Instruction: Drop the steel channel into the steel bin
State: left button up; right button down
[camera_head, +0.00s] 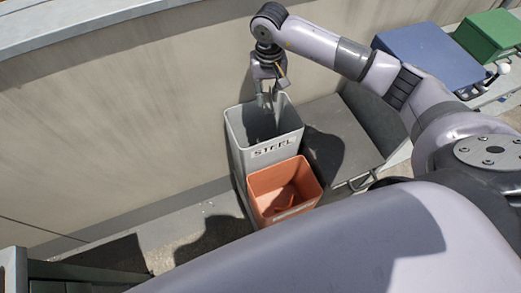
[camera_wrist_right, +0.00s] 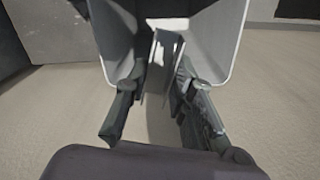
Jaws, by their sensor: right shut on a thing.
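The grey steel bin (camera_head: 237,138), labelled STEEL, stands upright against the wall in the head view. Its pale walls (camera_wrist_right: 222,40) also show in the right wrist view. My right gripper (camera_head: 270,86) is over the bin's opening, pointing down. It is shut on the steel channel (camera_wrist_right: 163,62), a narrow grey piece between the fingers in the right wrist view. The channel's lower part reaches down toward the bin's mouth; how deep its end lies is hard to tell. My left gripper is not in view.
An orange bin (camera_head: 262,207) stands directly in front of the steel bin. A dark grey box (camera_head: 345,142) is close on the right. A blue box (camera_head: 425,52) and a green box (camera_head: 490,35) are farther right. The wall (camera_head: 120,110) rises behind.

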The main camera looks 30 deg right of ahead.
jog(key=shift+d+f, duration=0.2)
jog(key=shift+f, duration=0.25)
jog(key=shift+f+b, duration=1.35)
jog(key=shift+f, duration=1.35)
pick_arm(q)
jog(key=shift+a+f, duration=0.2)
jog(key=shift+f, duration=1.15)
pick_arm(e)
jog(key=c, duration=1.3)
grip_release()
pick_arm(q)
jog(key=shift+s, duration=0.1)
pick_arm(e)
notch_tip(320, 180, up, 12)
jog(key=shift+r, duration=0.1)
